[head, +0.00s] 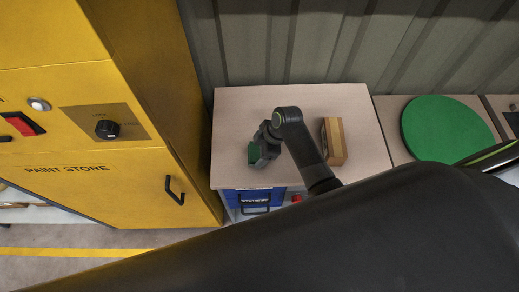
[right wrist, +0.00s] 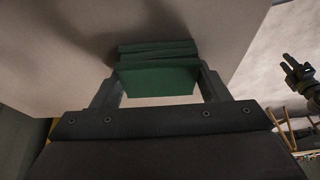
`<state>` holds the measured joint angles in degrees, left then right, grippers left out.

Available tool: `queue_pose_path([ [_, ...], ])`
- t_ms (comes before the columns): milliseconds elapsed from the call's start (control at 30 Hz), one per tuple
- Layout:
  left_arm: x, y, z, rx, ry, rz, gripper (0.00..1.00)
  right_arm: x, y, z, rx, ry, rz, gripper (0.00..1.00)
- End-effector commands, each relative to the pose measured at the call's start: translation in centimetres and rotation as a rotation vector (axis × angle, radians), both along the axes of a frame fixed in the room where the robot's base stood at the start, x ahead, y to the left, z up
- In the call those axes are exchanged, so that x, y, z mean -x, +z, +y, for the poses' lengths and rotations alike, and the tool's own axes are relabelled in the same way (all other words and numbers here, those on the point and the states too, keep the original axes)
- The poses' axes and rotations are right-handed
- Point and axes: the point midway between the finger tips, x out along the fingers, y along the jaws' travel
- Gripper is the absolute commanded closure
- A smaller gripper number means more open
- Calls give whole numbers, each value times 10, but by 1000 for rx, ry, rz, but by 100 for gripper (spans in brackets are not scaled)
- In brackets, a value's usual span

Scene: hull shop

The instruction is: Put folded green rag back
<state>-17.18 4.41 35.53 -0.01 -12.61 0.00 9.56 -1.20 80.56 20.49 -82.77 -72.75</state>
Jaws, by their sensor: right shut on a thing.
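The folded green rag (head: 254,153) shows in the head view at the left part of a pale bench top (head: 235,110). My right gripper (head: 258,152) is shut on it. In the right wrist view the folded layers of the rag (right wrist: 157,75) sit between the two fingers, over or against the pale surface. I cannot tell whether the rag touches the bench. My left gripper (right wrist: 298,70) seems to show at the right edge of the right wrist view, small and dark, away from the rag. Its jaw opening is unclear.
A wooden block (head: 334,141) stands on the bench right of my right gripper. A blue drawer front (head: 252,198) is below the bench top. A yellow paint store cabinet (head: 90,190) stands left. A green disc (head: 445,128) lies on the bench to the right. A ribbed wall is behind.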

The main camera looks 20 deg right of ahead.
Motion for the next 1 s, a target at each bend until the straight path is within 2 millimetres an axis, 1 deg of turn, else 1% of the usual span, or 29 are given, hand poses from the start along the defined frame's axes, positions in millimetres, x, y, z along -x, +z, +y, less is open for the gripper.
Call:
queue_pose_path([
  [233,0,-2,1,-1,-1,0,64,0,-3,0,0,0,0,50],
  [267,0,-1,1,-1,-1,0,64,0,-2,0,0,0,-1,28],
  [400,0,-1,2,-2,-1,0,64,0,-2,0,0,0,0,10],
  [633,0,-1,2,-3,-1,0,64,0,-2,0,0,-1,0,10],
  [767,0,0,2,-3,-1,0,64,0,2,-1,1,0,-1,10],
  [867,0,0,2,-3,-1,0,64,0,10,-4,1,-1,-3,10],
  [1000,0,0,3,-3,-1,0,64,3,29,-13,3,-1,-4,10],
])
